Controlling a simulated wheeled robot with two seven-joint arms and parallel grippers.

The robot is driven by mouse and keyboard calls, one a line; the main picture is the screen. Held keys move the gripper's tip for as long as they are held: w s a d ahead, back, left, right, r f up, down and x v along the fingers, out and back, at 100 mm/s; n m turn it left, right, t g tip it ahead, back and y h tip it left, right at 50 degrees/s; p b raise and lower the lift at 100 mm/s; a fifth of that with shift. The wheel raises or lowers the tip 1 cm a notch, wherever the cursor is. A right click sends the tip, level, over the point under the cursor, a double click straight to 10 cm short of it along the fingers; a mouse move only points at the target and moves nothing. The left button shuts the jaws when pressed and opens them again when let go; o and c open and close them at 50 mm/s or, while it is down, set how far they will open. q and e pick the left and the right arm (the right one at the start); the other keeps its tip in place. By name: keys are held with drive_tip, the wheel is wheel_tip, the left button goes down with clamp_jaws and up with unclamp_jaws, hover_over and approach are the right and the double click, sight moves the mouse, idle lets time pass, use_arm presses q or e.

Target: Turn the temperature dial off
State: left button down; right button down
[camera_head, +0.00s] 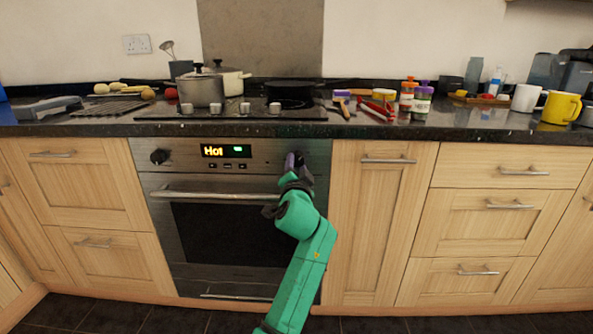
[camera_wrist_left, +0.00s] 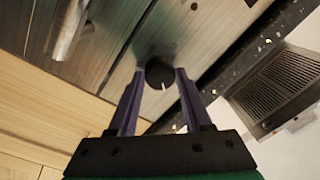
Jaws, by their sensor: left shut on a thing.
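My left gripper (camera_head: 292,162) is at the right end of this panel and mostly hides the dial there. In the left wrist view, the round black dial (camera_wrist_left: 160,72) with a white pointer mark sits between the two purple fingers of my left gripper (camera_wrist_left: 161,80), which are closed on its sides. My right gripper is not in view.
The oven handle (camera_head: 218,195) runs below the panel, close to my left arm. The dark worktop edge (camera_head: 420,131) juts out above. Pots (camera_head: 201,91) and a pan (camera_head: 290,89) stand on the hob. Wooden cupboards (camera_head: 376,230) flank the oven.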

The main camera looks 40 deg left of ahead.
use_arm(q)
drive_tip(key=n, duration=0.2)
drive_tip(key=n+b, duration=0.1)
drive_tip(key=shift+d+f+n, duration=0.1)
drive_tip(key=shift+f+n, duration=0.1)
drive_tip(key=shift+n, duration=0.2)
drive_tip(key=shift+n+g+b, duration=0.3)
drive_tip(key=shift+n, duration=1.5)
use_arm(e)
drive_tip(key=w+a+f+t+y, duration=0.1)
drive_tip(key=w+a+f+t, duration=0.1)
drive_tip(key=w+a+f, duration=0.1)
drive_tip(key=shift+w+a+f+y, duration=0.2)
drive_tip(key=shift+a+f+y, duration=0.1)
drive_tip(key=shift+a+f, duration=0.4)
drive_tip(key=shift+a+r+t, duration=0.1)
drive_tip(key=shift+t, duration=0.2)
use_arm(q)
drive_tip(key=shift+c, duration=1.7)
unclamp_jaws()
drive_tip(key=shift+r, duration=0.15)
